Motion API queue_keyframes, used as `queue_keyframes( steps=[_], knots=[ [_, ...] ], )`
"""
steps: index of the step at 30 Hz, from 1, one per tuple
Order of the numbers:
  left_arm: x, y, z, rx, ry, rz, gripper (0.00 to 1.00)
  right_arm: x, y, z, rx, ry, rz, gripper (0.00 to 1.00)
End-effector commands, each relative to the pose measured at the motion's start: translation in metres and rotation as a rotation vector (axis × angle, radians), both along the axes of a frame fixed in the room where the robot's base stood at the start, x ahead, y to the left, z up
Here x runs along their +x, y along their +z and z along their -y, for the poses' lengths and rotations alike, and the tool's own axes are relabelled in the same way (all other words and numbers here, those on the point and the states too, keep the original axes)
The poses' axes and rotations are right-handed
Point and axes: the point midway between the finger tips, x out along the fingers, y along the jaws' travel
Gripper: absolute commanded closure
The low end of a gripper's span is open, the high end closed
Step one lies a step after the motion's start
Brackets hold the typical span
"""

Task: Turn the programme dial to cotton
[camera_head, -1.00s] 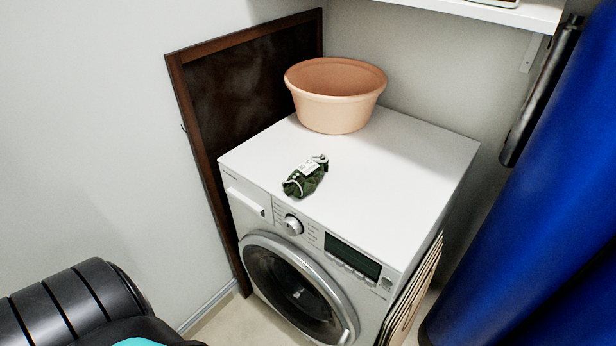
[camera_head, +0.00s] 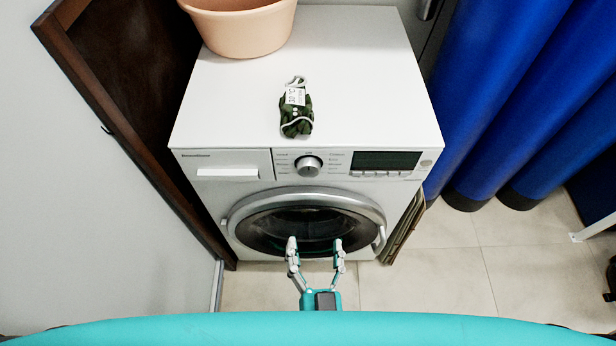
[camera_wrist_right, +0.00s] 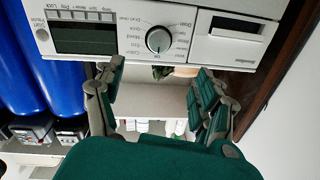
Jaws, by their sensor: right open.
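The programme dial (camera_head: 308,166) is a round silver knob on the front panel of the white washing machine (camera_head: 370,90). Small printed labels ring it. In the right wrist view the dial (camera_wrist_right: 159,40) and panel appear upside down, with a light mark on its lower rim near the "Off" label. My right gripper (camera_head: 315,243) is open and empty, in front of the round door (camera_head: 305,225) and below the dial in the head view. In the wrist view its fingers (camera_wrist_right: 159,72) are spread, apart from the dial. My left gripper is out of view.
A dark green bundle (camera_head: 297,117) with a white tag lies on the machine's top behind the dial. A peach basin (camera_head: 240,30) stands at the back left. Floor (camera_head: 450,270) shows front right.

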Motion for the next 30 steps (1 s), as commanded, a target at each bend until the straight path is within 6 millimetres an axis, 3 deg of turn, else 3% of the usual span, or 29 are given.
queue_keyframes(
  steps=[8, 18, 24, 30],
  knots=[
    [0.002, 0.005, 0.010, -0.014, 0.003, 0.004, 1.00, 0.056, 0.003, -0.004, 0.000, 0.002, 0.007, 0.28],
    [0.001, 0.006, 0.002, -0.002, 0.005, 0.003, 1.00, 0.129, 0.001, -0.010, -0.002, 0.002, 0.007, 0.28],
    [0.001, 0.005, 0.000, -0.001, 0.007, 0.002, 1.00, 0.155, 0.001, -0.012, -0.001, 0.002, 0.005, 0.28],
    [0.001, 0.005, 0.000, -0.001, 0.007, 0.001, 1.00, 0.164, 0.000, -0.013, -0.001, 0.003, 0.003, 0.28]
  ],
)
